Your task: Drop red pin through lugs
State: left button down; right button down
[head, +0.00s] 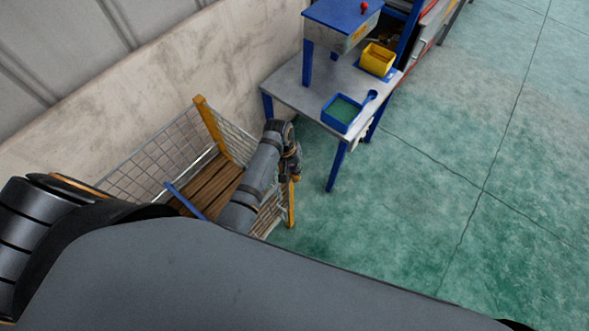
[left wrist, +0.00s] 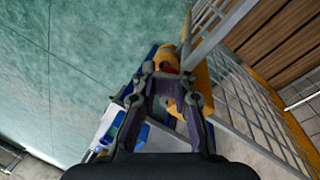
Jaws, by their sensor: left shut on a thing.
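My left gripper (head: 293,172) is at the near right corner of a mesh cage, close to the top of its yellow post (head: 291,208). Most of the pin is hidden by the fingers. Yellow-orange parts (left wrist: 174,88), possibly the lugs, show right behind the fingertips. I cannot tell whether the pin is inside them. My right gripper is not in view.
The mesh cage has a wooden slat floor (head: 212,186) and another yellow post (head: 213,130). A blue-legged table (head: 304,94) stands beyond it, with a blue tray (head: 342,111) and a yellow bin (head: 377,60). The green floor on the right is clear.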

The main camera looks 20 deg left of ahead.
pick_arm(q)
jog(key=shift+s+a+f, duration=0.1)
jog(key=shift+a+f, duration=0.05)
jog(key=shift+f, duration=0.2)
